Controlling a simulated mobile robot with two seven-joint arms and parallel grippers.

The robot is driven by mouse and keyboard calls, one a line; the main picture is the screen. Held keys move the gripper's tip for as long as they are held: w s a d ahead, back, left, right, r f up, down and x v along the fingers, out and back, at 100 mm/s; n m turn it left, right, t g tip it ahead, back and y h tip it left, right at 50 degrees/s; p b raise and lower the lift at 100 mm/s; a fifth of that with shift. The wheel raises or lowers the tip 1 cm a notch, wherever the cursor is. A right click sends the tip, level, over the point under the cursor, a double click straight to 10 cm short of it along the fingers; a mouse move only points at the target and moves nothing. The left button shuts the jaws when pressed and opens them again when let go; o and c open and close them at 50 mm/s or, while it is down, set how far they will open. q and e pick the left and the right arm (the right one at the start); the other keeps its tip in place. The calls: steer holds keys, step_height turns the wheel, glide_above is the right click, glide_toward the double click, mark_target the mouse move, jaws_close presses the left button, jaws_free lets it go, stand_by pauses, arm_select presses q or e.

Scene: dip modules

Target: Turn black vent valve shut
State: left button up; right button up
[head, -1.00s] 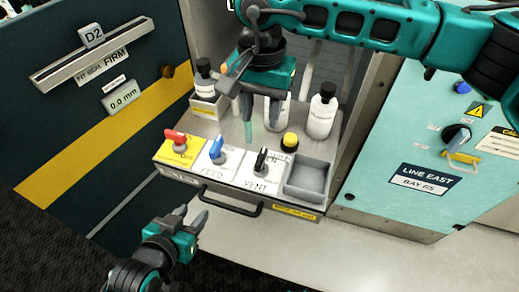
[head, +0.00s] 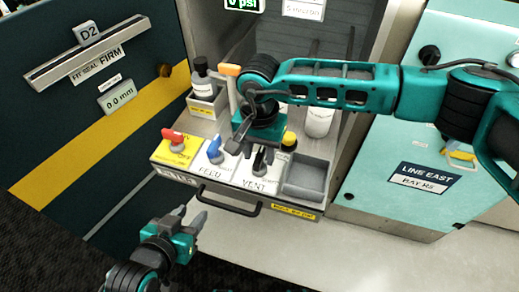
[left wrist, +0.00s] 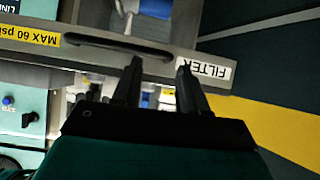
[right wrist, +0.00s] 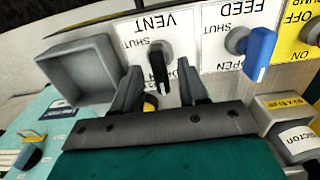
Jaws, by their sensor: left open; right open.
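The black vent valve (head: 259,160) sits on the white VENT plate (head: 247,180), at the panel's front. In the right wrist view its black handle (right wrist: 160,72) points down the picture, away from the VENT lettering; SHUT is printed to the left of its pivot. A label beside the handle is partly hidden by a finger. My right gripper (head: 244,145) is open at the valve, and in its wrist view (right wrist: 159,80) the handle shows between the fingers; contact cannot be told. My left gripper (head: 190,214) is open and empty, in front of the panel's lower left.
The blue feed valve (head: 215,151) and red valve (head: 174,139) stand left of the vent valve. A yellow knob (head: 289,138) is close behind it, and a grey tray (head: 305,178) is to its right. A handle bar (head: 230,201) runs along the panel's front.

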steer(key=c, duration=0.6)
jaws_close()
